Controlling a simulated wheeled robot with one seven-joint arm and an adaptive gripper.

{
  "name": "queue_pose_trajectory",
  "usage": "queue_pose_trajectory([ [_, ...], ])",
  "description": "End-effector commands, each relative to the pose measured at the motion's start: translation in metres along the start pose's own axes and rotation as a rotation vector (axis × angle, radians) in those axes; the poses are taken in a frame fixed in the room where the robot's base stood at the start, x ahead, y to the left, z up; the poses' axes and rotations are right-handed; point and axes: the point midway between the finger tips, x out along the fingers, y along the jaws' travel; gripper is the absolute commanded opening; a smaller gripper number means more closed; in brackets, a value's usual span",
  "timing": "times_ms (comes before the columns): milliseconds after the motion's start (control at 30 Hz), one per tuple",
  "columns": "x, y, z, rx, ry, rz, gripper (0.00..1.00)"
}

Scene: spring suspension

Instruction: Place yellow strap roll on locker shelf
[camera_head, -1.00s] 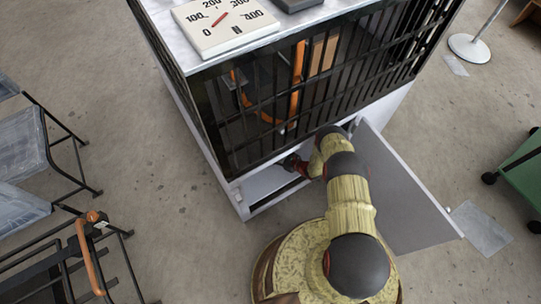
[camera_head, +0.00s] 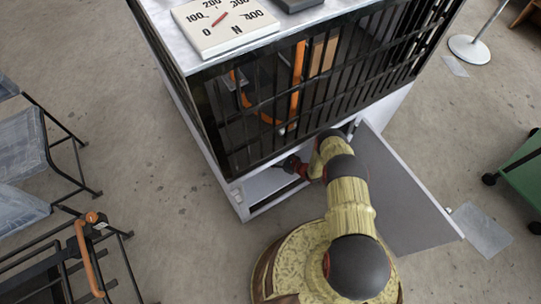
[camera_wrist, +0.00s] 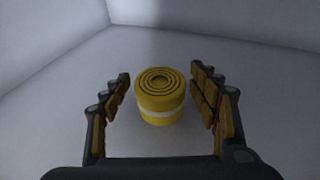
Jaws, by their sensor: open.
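The yellow strap roll (camera_wrist: 160,98) stands upright on a pale surface inside a white compartment, in the wrist view. It has a coiled top and a light band around its side. My gripper (camera_wrist: 165,88) is open, with a finger on each side of the roll and visible gaps between. In the head view my gripper (camera_head: 290,163) reaches into the low opening of the locker (camera_head: 262,190), beneath the barred section. The roll cannot be made out in the head view. The locker's grey door (camera_head: 400,195) stands open to the right of my arm.
A dark barred cage (camera_head: 300,90) sits above the opening, with an orange part inside. A dial gauge (camera_head: 222,22) lies on top.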

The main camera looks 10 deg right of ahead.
Motion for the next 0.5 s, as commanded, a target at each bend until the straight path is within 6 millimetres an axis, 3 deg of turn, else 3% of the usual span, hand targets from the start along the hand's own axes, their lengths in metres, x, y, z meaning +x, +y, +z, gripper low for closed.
queue_pose_trajectory([
  [167,-0.001,-0.001,0.005,-0.001,-0.001,0.000,0.61],
  [500,-0.064,-0.002,0.006,0.002,0.000,-0.004,0.61],
])
